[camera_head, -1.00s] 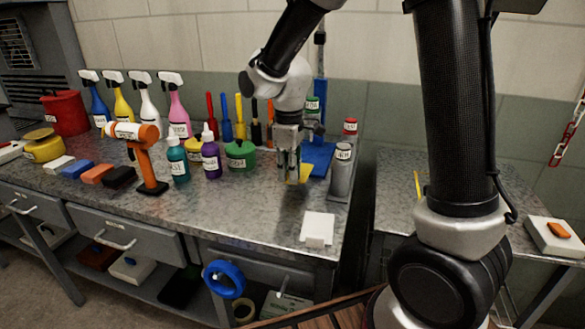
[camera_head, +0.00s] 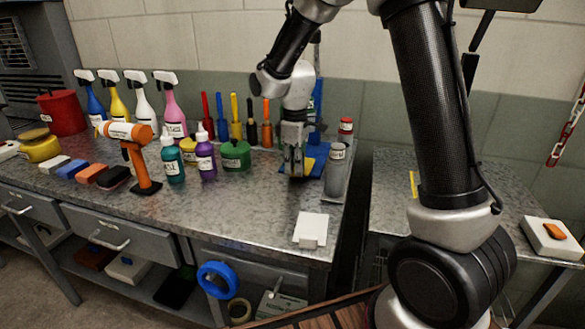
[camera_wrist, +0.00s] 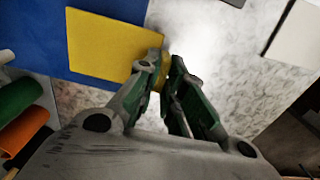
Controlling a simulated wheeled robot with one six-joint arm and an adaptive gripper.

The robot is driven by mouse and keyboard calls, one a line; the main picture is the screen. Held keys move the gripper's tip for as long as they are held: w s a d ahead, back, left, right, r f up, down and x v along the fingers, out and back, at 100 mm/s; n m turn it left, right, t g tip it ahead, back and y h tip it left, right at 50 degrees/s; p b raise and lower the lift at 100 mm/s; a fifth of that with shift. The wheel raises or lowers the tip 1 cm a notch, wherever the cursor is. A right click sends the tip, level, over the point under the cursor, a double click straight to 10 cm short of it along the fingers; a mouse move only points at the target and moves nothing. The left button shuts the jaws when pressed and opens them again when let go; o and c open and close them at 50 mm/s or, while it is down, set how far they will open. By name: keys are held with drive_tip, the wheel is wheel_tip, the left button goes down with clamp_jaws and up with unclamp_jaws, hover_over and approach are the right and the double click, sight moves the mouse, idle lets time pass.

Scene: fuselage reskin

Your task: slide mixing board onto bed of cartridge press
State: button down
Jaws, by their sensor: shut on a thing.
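The mixing board is a flat yellow square (camera_wrist: 100,45). In the wrist view it lies mostly over a blue flat bed, with its gripped corner at or just past the bed's edge. The blue bed (camera_wrist: 35,35) of the cartridge press also shows in the head view (camera_head: 321,165), at the back right of the bench, with a blue upright behind it. In the head view only part of the yellow board (camera_head: 309,163) shows beside my gripper. My gripper (camera_head: 296,174) is shut on the board's near edge, low over the bench. Its fingertips (camera_wrist: 162,68) show in the wrist view.
A grey canister (camera_head: 337,170) and a red-capped one (camera_head: 345,132) stand right of the press. A white block (camera_head: 311,229) lies at the bench's front edge. Bottles, a green pot (camera_head: 235,155) and an orange tool (camera_head: 138,160) stand to the left. Bare metal lies between.

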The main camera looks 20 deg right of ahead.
drive_tip(key=shift+w+d+f, duration=0.1)
drive_tip(key=shift+w+d, duration=0.6)
drive_tip(key=shift+w, duration=0.35)
drive_tip(key=shift+w+d+f, duration=0.1)
drive_tip(key=shift+w+d, duration=0.6)
drive_tip(key=shift+w, duration=0.35)
drive_tip(key=shift+f, duration=0.2)
drive_tip(key=c, duration=1.5)
unclamp_jaws()
drive_tip(key=shift+o, duration=0.2)
wheel_tip(320, 180, up, 11)
drive_tip(key=s+d+r+m+t, duration=0.1)
drive_tip(key=s+d+r+m, duration=0.25)
drive_tip(key=s+r, duration=0.4)
drive_tip(key=s+d+m+t, duration=0.1)
drive_tip(key=s+d+m, duration=0.2)
drive_tip(key=s, duration=0.8)
drive_tip(key=s+d+f+m+t, duration=0.1)
drive_tip(key=s+d+m, duration=0.3)
drive_tip(key=s, duration=0.8)
drive_tip(key=shift+s+d+f+m+t, duration=0.25)
drive_tip(key=shift+f+m+t, duration=0.1)
drive_tip(key=shift+t, duration=0.35)
